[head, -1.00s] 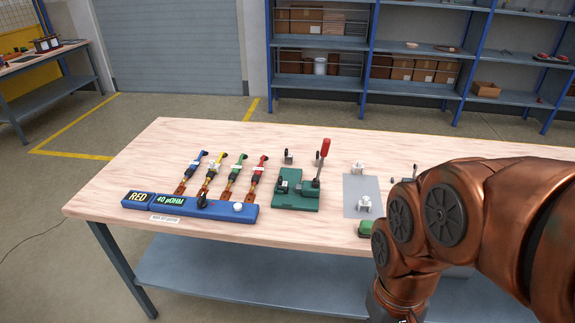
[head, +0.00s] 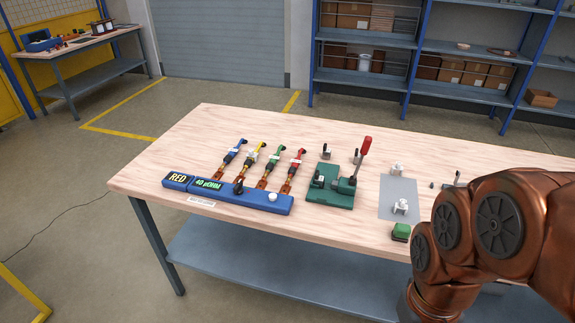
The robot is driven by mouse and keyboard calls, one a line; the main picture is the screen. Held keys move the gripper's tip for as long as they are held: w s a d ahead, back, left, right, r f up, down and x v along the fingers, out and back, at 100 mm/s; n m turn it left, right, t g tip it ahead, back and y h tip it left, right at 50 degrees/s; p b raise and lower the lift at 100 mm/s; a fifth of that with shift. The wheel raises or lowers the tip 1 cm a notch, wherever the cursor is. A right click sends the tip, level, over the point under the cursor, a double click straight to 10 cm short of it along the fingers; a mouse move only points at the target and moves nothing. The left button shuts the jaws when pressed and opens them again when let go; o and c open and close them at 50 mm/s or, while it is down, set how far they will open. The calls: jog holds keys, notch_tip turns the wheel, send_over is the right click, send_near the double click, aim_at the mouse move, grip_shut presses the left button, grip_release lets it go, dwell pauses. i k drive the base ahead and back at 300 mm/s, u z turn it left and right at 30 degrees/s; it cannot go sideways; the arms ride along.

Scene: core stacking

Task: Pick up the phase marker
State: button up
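I cannot tell for sure which thing is the phase marker. A blue meter box (head: 235,196) with displays reading "RED" and "40 µOHM" lies at the left of the wooden table. Blue, yellow, green and red-tipped leads (head: 273,168) stand in a row behind it. A small green block (head: 401,232) sits near the table's front edge, just left of my arm. A small dark piece (head: 432,184) stands right of the grey mat. My copper arm fills the lower right; its end runs out of the picture, so my gripper is not visible.
A green clamp fixture (head: 331,196) with a red handle (head: 363,146) stands mid-table. A grey mat (head: 390,186) holds two white pieces. My arm hides the table's right part. Shelves (head: 440,45) and a side bench (head: 75,55) stand behind.

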aim_at(398, 167)
jog(key=k, duration=0.5)
jog(key=z, duration=1.4)
jog(key=i, duration=1.05)
jog(key=u, duration=2.15)
jog(key=i, duration=0.5)
